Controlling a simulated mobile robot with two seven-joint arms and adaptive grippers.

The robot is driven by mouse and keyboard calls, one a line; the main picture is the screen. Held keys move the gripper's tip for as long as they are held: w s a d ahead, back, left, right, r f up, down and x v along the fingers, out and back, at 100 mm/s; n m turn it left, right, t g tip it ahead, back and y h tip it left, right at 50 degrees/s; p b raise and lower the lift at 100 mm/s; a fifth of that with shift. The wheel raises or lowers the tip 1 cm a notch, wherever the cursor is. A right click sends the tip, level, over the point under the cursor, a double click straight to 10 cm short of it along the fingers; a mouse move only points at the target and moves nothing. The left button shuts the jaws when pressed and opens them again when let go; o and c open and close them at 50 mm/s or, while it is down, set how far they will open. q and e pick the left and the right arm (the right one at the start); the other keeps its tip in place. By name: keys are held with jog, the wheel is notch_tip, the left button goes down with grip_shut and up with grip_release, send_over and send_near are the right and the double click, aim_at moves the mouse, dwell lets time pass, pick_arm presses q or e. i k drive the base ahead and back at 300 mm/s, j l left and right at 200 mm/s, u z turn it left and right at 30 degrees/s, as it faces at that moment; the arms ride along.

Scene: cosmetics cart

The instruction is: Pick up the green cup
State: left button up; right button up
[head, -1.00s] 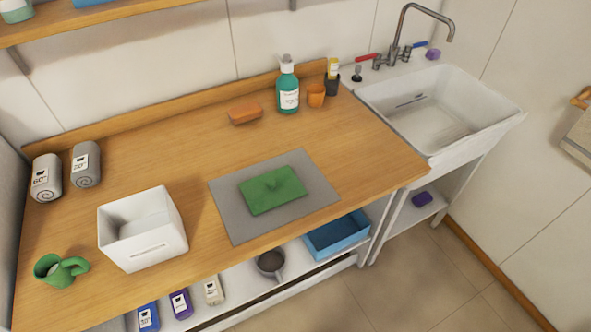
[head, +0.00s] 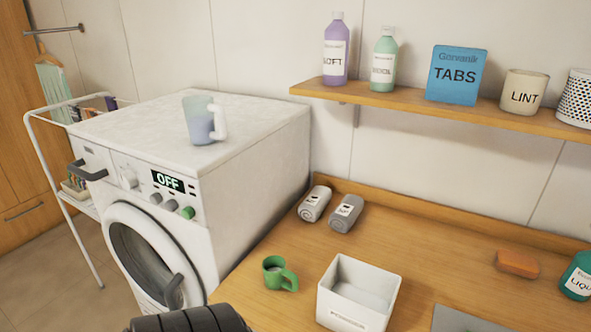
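The green cup (head: 272,275) stands upright on the wooden counter near its left end, in the lower middle of the head view. Its handle (head: 289,281) points to the right. The cup is open at the top and nothing is touching it. Neither of my grippers shows; only a dark ribbed part, which seems to be of my own arm, rises at the bottom edge, left of the cup.
A white box (head: 340,316) stands close right of the cup. Two grey rolled towels (head: 330,208) lie behind it. A white washing machine (head: 230,160) with a translucent measuring cup (head: 200,120) stands at the left. A shelf (head: 400,104) hangs above the counter.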

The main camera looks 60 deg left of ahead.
aim_at(281, 277)
jog(key=u, duration=2.05)
